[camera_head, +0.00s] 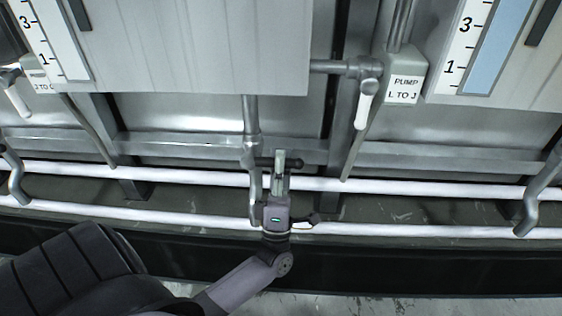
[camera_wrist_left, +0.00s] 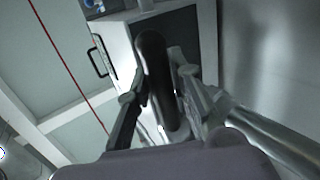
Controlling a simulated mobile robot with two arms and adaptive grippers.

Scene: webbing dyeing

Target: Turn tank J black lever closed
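The black lever (camera_head: 294,162) is a short dark handle lying crosswise on the grey drain pipe below the middle tank in the head view. My left gripper (camera_head: 280,160) reaches up from below, and its fingers overlap the lever. In the left wrist view the lever (camera_wrist_left: 153,65) is a rounded black bar running between the two fingers of the left gripper (camera_wrist_left: 160,97). The fingers are apart with the lever between them; I cannot tell whether both press on it. No tank J label shows on this tank. My right gripper is not in view.
A white pump lever (camera_head: 366,104) hangs beside the label "PUMP L TO J" (camera_head: 404,90) at right. Two white horizontal pipes (camera_head: 420,187) run behind and beside my gripper. The tank (camera_head: 190,45) overhangs above. Curved drain pipes (camera_head: 540,190) stand at the sides.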

